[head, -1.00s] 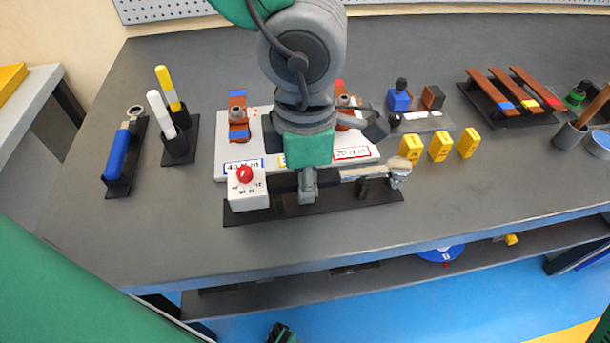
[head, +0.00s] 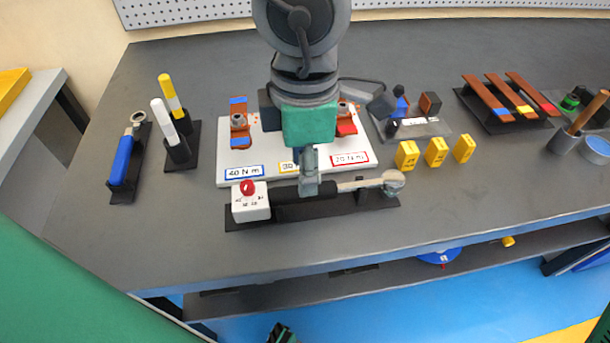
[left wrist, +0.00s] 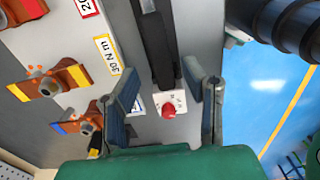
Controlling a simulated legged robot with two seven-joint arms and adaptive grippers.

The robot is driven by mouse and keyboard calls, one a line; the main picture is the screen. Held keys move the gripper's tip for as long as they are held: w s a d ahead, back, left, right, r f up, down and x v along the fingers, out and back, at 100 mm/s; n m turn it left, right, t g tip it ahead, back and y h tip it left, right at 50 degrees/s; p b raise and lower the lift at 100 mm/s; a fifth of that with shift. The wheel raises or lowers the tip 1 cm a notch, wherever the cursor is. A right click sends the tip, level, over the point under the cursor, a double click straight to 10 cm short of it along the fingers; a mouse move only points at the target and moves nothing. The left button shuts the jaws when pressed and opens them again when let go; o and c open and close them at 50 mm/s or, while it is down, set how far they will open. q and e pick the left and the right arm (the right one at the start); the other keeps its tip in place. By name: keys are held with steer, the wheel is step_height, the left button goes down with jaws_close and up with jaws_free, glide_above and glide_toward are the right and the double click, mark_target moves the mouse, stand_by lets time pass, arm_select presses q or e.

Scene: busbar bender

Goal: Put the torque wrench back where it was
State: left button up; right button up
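The torque wrench, with a black handle (head: 305,208) and a silver shaft and round head (head: 393,182), lies along a black stand (head: 378,202) at the bench front. A white box with a red knob (head: 248,200) is at the handle's left end. My left gripper (head: 309,190) is over the handle in the head view. In the left wrist view my left gripper (left wrist: 168,88) is open, its fingers wide apart. The handle (left wrist: 158,45) runs between and beyond them, with clear gaps on both sides. The right gripper is not seen.
A white plate (head: 225,150) with torque labels and bolted bars lies behind the wrench. Yellow blocks (head: 436,152) stand to its right. The bench front is clear.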

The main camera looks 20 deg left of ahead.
arm_select(q)
step_height(320, 180, up, 8)
steer(key=p, duration=0.2)
steer(key=shift+f, duration=0.15)
steer(key=shift+s, duration=0.1)
